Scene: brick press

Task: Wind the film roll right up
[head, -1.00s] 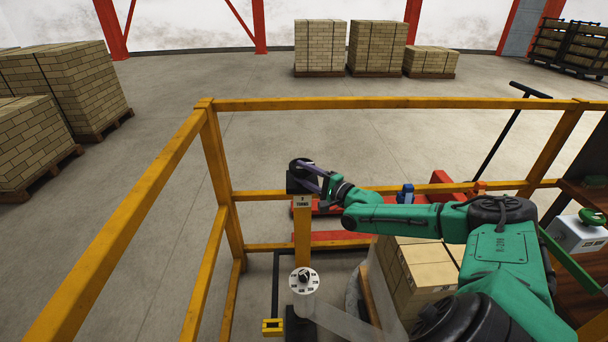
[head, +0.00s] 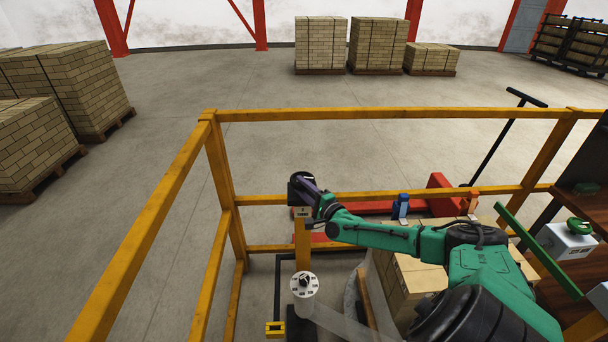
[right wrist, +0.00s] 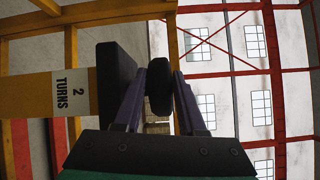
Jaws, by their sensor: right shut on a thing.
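A yellow post (head: 302,240) stands inside the railing, with a black head (head: 302,184) on top and a label that reads "2 TURNS" in the right wrist view (right wrist: 70,94). My right gripper (head: 314,192) is at this head. In the right wrist view its two purple fingers (right wrist: 159,100) are shut on a black round knob (right wrist: 159,86) beside the black head. A pale see-through film (head: 345,320) runs from beside the dial toward the brick stack. My left gripper is out of view.
Yellow railings (head: 380,115) surround the spot. A strapped brick stack (head: 412,285) stands under my right arm. A red pallet jack (head: 440,190) is behind it. A box with a green button (head: 570,238) sits on the right. Open floor lies beyond the rails.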

